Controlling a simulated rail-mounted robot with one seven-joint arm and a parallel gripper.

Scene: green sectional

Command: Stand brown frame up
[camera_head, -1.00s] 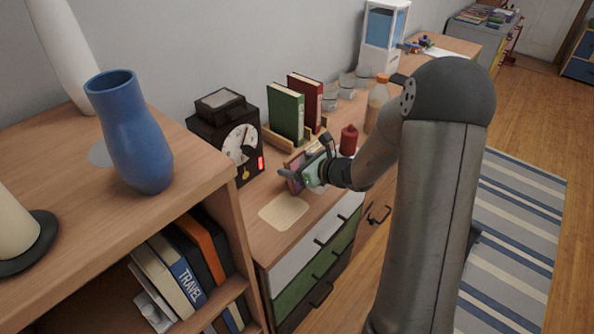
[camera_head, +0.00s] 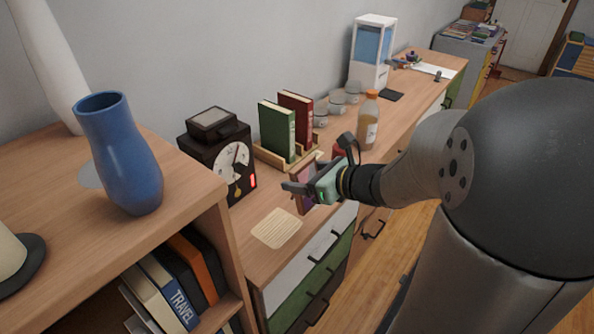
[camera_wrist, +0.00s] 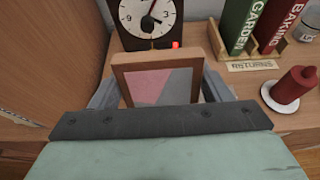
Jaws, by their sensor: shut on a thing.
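The brown frame (camera_wrist: 158,82) holds a picture in pink, grey and blue. In the wrist view it rises upright or nearly so between the two fingers of my gripper (camera_wrist: 160,100), which is shut on its sides. In the head view the frame (camera_head: 305,189) shows only in part behind my gripper (camera_head: 296,190), over the front of the wooden dresser top (camera_head: 240,238). Its lower part is hidden by the gripper in the wrist view, so I cannot tell whether its bottom edge touches the top.
A black clock (camera_head: 217,155) with a white dial stands behind the frame. A wooden rack (camera_head: 268,156) holds a green and a red book. A red candle (camera_wrist: 294,85) and a bottle (camera_head: 368,120) stand to the right. A pale mat (camera_head: 276,229) lies left of the gripper.

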